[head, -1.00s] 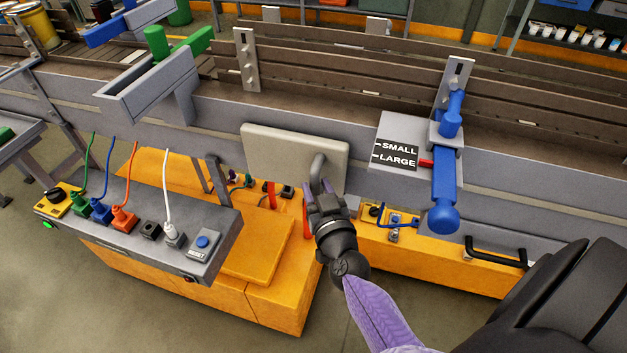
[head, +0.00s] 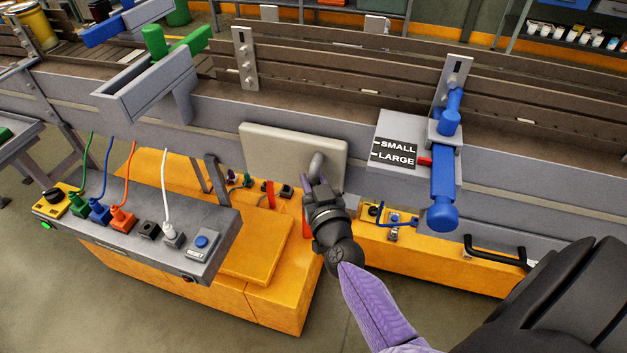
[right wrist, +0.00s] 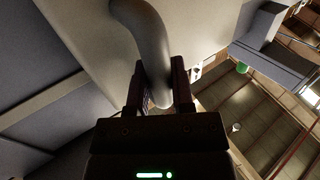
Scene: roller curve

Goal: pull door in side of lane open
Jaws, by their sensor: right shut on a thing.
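The door (head: 280,147) is a pale beige rectangular panel in the grey side of the lane (head: 372,189), at the middle of the head view. Its curved grey handle (head: 318,161) stands out near the door's right end. My right gripper (head: 319,184) is at the handle, with its fingers on either side of it. In the right wrist view the handle (right wrist: 150,45) comes down between the two fingers (right wrist: 160,95), which are shut on it. My left gripper is not in view.
A grey socket box (head: 150,225) with coloured plugs stands in front, left of the door. Orange cabinets (head: 250,245) lie below. Right of the door are a SMALL/LARGE sign (head: 396,152), a blue lever (head: 443,190) and a black bar handle (head: 495,250).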

